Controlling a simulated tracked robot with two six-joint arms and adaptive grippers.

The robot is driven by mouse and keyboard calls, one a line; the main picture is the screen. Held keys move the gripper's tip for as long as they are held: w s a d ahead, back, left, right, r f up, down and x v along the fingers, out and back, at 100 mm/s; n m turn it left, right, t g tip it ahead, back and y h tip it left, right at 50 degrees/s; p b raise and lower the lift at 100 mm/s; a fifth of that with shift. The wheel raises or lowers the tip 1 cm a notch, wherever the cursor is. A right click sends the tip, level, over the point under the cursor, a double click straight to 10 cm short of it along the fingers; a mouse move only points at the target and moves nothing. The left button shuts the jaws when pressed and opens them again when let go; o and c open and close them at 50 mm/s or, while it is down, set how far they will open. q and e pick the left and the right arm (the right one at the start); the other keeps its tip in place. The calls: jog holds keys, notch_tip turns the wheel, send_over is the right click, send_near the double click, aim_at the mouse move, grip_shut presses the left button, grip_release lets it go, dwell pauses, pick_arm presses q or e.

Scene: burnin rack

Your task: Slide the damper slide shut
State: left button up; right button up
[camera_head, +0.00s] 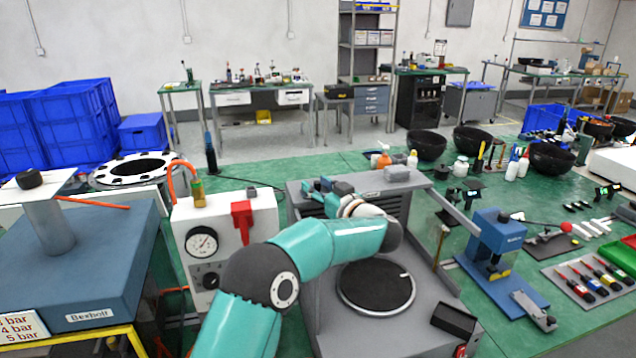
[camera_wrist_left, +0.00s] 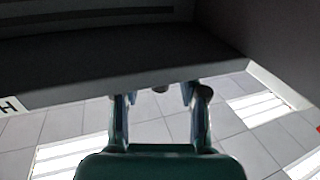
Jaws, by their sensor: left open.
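A grey cabinet (camera_head: 345,330) with a round black plate (camera_head: 377,286) on its lower top stands in the middle of the head view. A slatted dark section (camera_head: 311,204) shows in its raised back part. I cannot make out the damper slide for certain. My left gripper (camera_head: 322,185) is at this back part, partly hidden by my own teal arm. In the left wrist view its two fingers (camera_wrist_left: 160,100) are apart, at a dark grey panel (camera_wrist_left: 110,65). My right gripper is not in view.
A white box with a gauge (camera_head: 202,242) and a red handle (camera_head: 242,222) stands just left of the cabinet. A blue press (camera_head: 497,240) stands to the right, with a row of tools (camera_head: 595,280) beyond. Black bowls (camera_head: 427,145) stand on the green bench behind.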

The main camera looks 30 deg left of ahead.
pick_arm(q)
jog(key=shift+a, duration=0.2)
grip_shut()
dwell(0.3)
jog(key=shift+d, duration=0.1)
